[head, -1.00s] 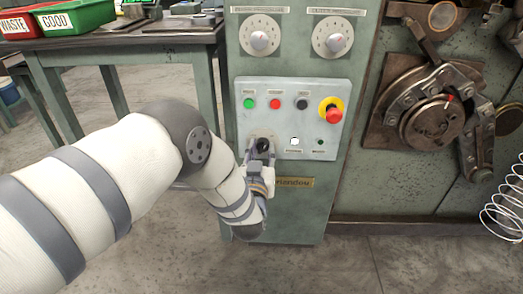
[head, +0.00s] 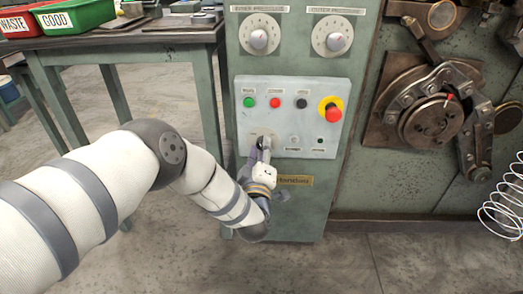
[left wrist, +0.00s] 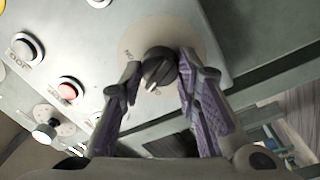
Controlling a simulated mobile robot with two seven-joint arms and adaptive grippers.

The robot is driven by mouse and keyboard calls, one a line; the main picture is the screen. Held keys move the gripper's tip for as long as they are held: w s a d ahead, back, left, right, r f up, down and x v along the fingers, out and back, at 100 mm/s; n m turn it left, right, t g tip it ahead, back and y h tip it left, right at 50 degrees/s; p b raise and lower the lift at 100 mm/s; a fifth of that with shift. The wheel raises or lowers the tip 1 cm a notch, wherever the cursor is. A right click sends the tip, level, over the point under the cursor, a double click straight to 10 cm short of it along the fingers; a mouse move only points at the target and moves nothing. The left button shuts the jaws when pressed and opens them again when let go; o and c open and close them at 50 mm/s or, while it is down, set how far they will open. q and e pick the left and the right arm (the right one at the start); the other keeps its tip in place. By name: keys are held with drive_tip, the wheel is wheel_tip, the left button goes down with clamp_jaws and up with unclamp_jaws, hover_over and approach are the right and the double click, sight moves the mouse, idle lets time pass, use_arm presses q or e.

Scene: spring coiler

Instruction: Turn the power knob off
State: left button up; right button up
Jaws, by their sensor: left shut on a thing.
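The power knob (left wrist: 158,66) is a black round knob with a pale pointer mark on a round plate. In the left wrist view its pointer aims down and slightly left. In the head view, it sits at the lower left of the light grey control panel (head: 243,119), mostly hidden by my gripper. My left gripper (left wrist: 160,72) has its purple-padded fingers on either side of the knob, shut on it; in the head view the gripper (head: 262,152) is seen from behind. My right gripper is not in view.
The panel also carries a green button (head: 249,102), a red button (head: 275,103), a black button (head: 302,103) and a red emergency stop (head: 333,113). Small lamps (head: 295,139) right of the knob look dark. A table (head: 130,38) stands left; coiler machinery (head: 430,120) stands right.

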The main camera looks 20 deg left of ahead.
use_arm(q)
drive_tip(key=shift+f+n, duration=0.1)
drive_tip(key=shift+n, duration=2)
drive_tip(key=o, duration=1.2)
drive_tip(key=shift+c, duration=0.2)
drive_tip(key=r+v, duration=0.1)
drive_tip(key=v, duration=1.1)
drive_tip(key=shift+d+f, duration=0.15)
drive_tip(key=shift+f, duration=0.25)
drive_tip(key=shift+r, duration=0.1)
